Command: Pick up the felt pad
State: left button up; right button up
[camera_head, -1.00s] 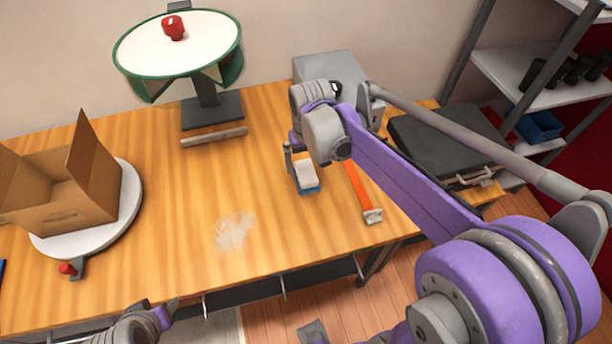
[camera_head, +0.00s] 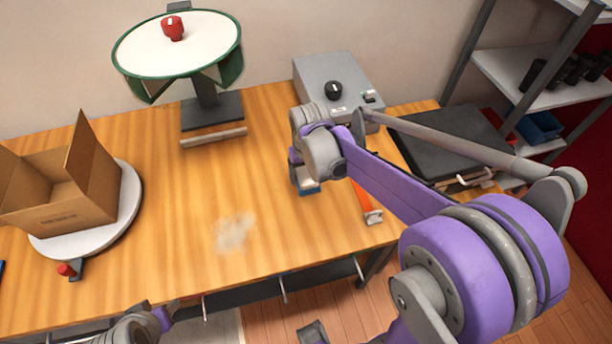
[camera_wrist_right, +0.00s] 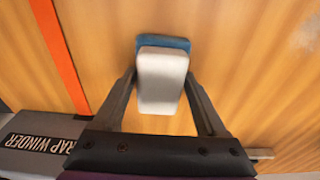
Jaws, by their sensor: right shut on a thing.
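The felt pad is a white block with a blue layer; in the head view its blue and white lower edge (camera_head: 308,187) shows below my right gripper (camera_head: 298,172). In the right wrist view the pad (camera_wrist_right: 162,80) sits between the two fingers of my right gripper (camera_wrist_right: 163,85), which is shut on it. Whether the pad touches the table or is just above it I cannot tell. My left arm's end (camera_head: 140,326) shows at the bottom left edge of the head view, and its fingertips are not clear.
An orange strip with a pale end (camera_head: 373,217) lies right of the pad. A grey box with a knob (camera_head: 320,72) stands behind, and a dark case (camera_head: 450,135) is at right. A cardboard box (camera_head: 62,220) is at left. The front middle has a pale dusty patch (camera_head: 234,232).

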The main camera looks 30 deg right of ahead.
aim_at(306, 172)
jog(key=c, duration=0.3)
notch_tip(306, 172, up, 10)
jog(key=shift+r+p, duration=0.1)
jog(key=shift+p, duration=0.3)
jog(key=o, duration=0.7)
jog(key=c, duration=0.5)
